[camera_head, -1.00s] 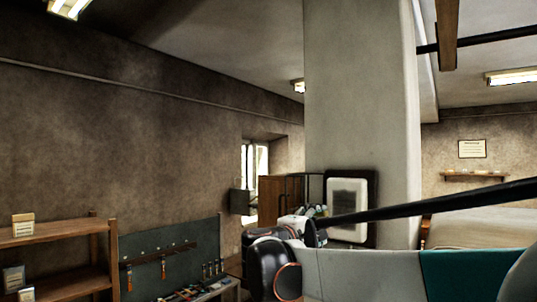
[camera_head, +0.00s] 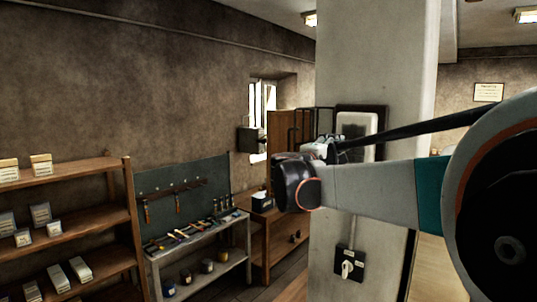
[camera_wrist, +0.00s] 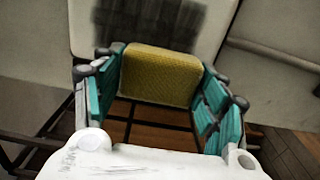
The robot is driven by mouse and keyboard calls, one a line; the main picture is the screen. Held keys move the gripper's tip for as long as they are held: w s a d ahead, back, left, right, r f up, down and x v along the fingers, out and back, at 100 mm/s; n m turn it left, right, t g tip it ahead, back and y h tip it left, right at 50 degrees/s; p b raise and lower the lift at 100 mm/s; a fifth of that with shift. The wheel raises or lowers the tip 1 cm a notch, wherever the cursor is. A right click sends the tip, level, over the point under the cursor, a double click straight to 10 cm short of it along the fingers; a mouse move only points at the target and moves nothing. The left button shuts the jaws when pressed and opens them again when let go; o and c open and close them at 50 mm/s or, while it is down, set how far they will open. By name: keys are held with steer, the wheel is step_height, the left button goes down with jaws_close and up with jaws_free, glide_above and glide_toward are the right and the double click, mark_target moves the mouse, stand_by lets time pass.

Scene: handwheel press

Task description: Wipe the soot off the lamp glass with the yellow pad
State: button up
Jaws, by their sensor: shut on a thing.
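The lamp glass (camera_head: 357,124) is a pale panel in a dark frame on the pillar, partly behind my arm. In the wrist view the pale lamp glass (camera_wrist: 88,22) carries a dark soot patch (camera_wrist: 150,18) just beyond the yellow pad. The yellow pad (camera_wrist: 160,76) is a textured block held between the teal fingers of my gripper (camera_wrist: 161,72), which is shut on it. I cannot tell whether the pad touches the glass. In the head view my gripper (camera_head: 328,147) is small and just left of the lamp; the pad cannot be made out there.
The pillar (camera_head: 340,225) bears a rotary switch box (camera_head: 347,264) below my arm. A tool bench (camera_head: 195,234), a wooden shelf (camera_head: 75,175) with small boxes and a wooden cabinet (camera_head: 280,150) stand to the left. Some floor shows between bench and pillar.

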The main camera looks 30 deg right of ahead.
steer(key=shift+x, duration=1.05)
stand_by(0.6)
steer(key=shift+s, duration=0.1)
